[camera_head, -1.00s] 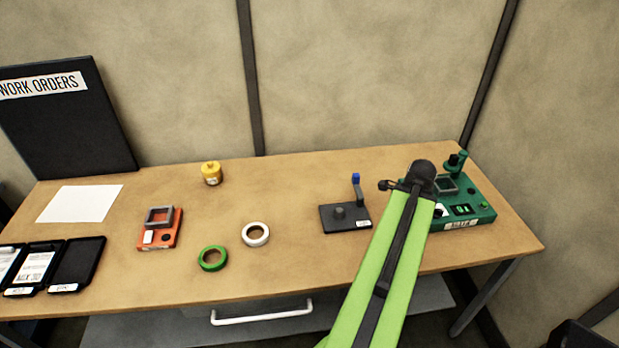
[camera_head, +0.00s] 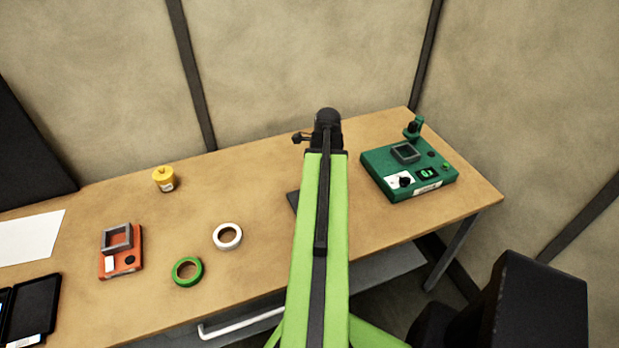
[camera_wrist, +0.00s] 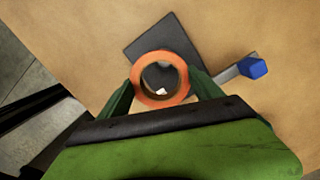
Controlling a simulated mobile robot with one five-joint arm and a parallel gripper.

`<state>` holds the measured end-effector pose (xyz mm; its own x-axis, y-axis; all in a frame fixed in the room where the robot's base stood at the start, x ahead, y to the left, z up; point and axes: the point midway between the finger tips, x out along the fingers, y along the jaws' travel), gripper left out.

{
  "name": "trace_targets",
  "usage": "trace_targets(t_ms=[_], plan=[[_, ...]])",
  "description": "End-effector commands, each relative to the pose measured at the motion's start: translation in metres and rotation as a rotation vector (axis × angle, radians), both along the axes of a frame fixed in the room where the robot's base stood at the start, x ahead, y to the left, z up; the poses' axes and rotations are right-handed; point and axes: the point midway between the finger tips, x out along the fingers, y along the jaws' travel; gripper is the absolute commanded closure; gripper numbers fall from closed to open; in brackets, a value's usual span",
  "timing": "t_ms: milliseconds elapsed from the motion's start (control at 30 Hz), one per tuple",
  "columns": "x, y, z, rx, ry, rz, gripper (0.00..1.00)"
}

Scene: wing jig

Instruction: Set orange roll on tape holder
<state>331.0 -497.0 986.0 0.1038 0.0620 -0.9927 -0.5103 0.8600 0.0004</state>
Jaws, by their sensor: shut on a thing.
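The orange roll (camera_wrist: 160,56) is in the wrist view, held between the two green fingers of my gripper (camera_wrist: 160,88). It appears over the dark plate of the tape holder (camera_wrist: 142,44). Through its hole I see dark surface and a small pale patch; I cannot tell whether the holder's post is inside it, or the height of the roll. The holder's grey arm with a blue tip (camera_wrist: 254,68) stands out to the right. In the head view my arm hides the roll and most of the holder; only a dark edge of the holder (camera_head: 292,201) shows.
A white roll (camera_head: 227,236) and a green roll (camera_head: 187,271) lie left of my arm. An orange-red device (camera_head: 120,252) and a yellow pot (camera_head: 164,179) are further left. A green device (camera_head: 408,170) stands to the right. Bare tabletop lies between these.

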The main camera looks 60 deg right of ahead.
Motion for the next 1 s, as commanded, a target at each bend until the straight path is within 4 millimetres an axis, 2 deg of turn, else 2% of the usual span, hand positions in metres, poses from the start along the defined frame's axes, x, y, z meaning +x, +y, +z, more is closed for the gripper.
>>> trace_targets(t_ms=[33,133,367,800,1000], plan=[[0.013,-0.001,0.001,0.0,0.0,0.004,0.66],[0.023,0.001,0.001,0.0,0.0,0.003,0.66],[0.023,0.002,-0.007,0.0,0.0,0.003,0.66],[0.023,0.002,-0.056,0.0,0.0,0.004,0.66],[0.023,0.003,-0.059,0.0,0.0,0.004,0.66]])
